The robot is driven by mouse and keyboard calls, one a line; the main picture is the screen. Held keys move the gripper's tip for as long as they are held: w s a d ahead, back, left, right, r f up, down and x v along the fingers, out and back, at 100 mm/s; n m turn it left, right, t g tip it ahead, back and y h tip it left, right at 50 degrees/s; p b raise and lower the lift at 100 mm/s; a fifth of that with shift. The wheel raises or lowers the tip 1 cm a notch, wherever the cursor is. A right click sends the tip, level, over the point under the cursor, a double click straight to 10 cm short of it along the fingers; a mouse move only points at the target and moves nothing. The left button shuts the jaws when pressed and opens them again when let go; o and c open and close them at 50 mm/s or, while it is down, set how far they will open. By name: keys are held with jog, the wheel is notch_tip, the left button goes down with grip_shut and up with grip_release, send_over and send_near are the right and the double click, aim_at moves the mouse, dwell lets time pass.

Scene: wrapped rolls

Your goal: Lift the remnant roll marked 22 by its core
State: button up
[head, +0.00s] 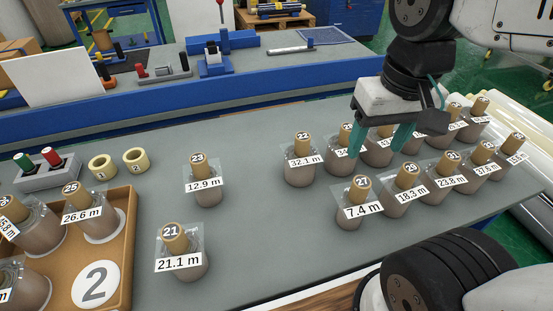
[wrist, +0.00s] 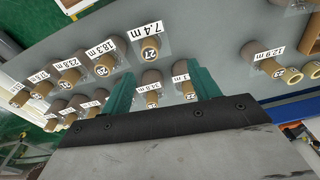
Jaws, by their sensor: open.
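The remnant roll marked 22 (head: 300,175) stands upright on the grey table in the head view. It has a brown wrapped body, a tan core on top and a 32.1 m label. It is the leftmost of the grouped rolls, left of my gripper (head: 377,150). My gripper is open, with two teal fingers apart and nothing seen held, above the group. In the wrist view, what looks like roll 22 (wrist: 188,95) is partly hidden beside the right finger of my gripper (wrist: 160,73).
Roll 27 (head: 359,211), labelled 7.4 m, and several other rolls stand close around my gripper. Rolls 23 (head: 208,194) and 21 (head: 188,271) stand apart to the left. A brown tray (head: 126,262) marked 2 holds rolls. The table's middle is clear.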

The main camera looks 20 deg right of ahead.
jog(key=w+a+f+m, duration=0.25)
jog(key=w+m, duration=0.35)
jog(key=w, duration=0.6)
jog(key=m+g, duration=0.1)
jog(key=m, duration=0.3)
send_over(303, 136)
notch_tip(303, 136, down, 6)
jog(key=shift+s+d+r, duration=0.1)
jog(key=shift+d, duration=0.05)
jog(key=shift+f+m, duration=0.3)
jog(key=shift+f, duration=0.05)
notch_tip(303, 136, down, 8)
jog(key=shift+r, duration=0.25)
grip_shut()
